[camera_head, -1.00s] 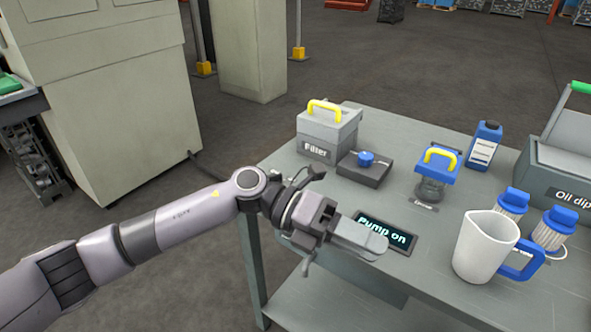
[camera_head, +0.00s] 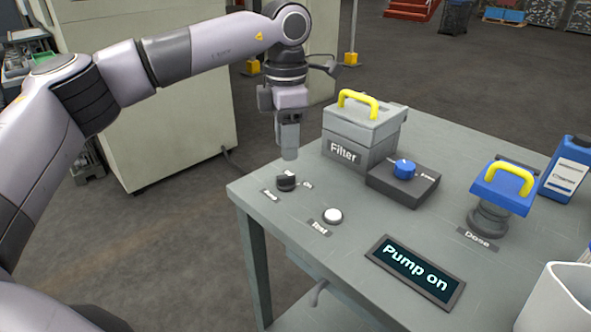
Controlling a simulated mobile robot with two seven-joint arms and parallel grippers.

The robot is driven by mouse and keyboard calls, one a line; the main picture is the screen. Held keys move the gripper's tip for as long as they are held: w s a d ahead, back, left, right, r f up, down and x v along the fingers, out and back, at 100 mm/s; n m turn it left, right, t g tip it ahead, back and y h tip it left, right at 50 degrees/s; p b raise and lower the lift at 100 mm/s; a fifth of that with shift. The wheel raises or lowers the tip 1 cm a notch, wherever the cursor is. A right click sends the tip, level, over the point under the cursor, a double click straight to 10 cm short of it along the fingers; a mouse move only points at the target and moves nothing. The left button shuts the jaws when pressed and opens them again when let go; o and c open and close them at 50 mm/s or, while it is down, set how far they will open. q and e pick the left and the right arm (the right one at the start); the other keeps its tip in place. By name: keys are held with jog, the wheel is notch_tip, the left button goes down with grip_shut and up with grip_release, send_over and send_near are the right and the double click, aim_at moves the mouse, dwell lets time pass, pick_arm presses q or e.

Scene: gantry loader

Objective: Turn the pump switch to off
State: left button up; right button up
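The pump switch is a small black knob (camera_head: 286,182) near the left edge of the grey table, with small labels beside it, one reading "On" and the other too small to read surely. The display (camera_head: 415,272) on the table reads "Pump on". My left gripper (camera_head: 289,154) points straight down just above the black knob and looks apart from it. Its fingers overlap from this side, so I cannot tell whether they are open or shut. My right gripper is out of view.
A white button (camera_head: 332,216) sits close to the knob. A grey filter box (camera_head: 350,150) with a yellow handle and a blue dial box (camera_head: 403,184) stand to the right. The dose pump (camera_head: 500,190), a blue bottle (camera_head: 566,170) and a white jug (camera_head: 558,300) are farther right.

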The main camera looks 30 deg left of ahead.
aim_at(287, 175)
pick_arm(q)
notch_tip(287, 175, down, 6)
jog(key=shift+f+b, duration=0.2)
jog(key=shift+b, duration=0.5)
grip_shut()
